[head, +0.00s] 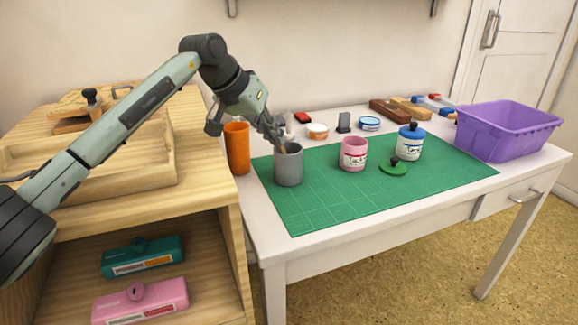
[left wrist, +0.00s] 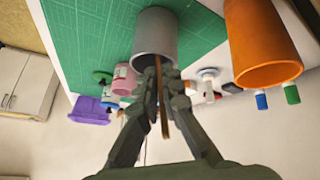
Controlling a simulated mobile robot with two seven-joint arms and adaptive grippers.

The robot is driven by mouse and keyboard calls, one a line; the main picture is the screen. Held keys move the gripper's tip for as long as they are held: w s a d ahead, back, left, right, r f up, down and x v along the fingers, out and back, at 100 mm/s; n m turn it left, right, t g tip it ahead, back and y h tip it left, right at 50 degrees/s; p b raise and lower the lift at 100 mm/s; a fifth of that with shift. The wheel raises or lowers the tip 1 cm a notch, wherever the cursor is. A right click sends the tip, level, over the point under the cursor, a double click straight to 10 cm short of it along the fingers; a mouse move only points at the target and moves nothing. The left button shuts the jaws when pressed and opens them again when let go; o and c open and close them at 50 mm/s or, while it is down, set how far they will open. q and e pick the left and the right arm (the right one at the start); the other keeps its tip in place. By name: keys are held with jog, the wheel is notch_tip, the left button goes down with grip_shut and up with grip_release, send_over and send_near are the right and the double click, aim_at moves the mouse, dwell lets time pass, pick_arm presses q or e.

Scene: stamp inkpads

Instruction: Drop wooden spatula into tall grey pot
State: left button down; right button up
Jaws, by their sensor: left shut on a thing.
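The tall grey pot (head: 289,170) stands upright on the green mat's left end; the left wrist view also shows the grey pot (left wrist: 155,28). My left gripper (head: 282,143) is right at the pot's mouth, pointing down. In the left wrist view the gripper (left wrist: 159,78) is shut on the wooden spatula (left wrist: 165,122), a thin brown stick between the fingers. The spatula's far end reaches to the pot's opening and seems to be inside it; how deep is hidden by the fingers and rim. My right gripper is not in view.
An orange cup (head: 237,148) stands close left of the pot. A pink jar (head: 353,154), a white jar with blue lid (head: 410,142) and a green-knobbed stamp (head: 394,167) are on the green mat (head: 330,200). A purple bin (head: 507,130) is at right. The mat's front is clear.

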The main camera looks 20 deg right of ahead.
pick_arm(q)
jog(key=c, duration=1.6)
grip_release()
jog(key=shift+r, duration=0.1)
jog(key=v, duration=1.2)
jog(key=shift+s, duration=0.15)
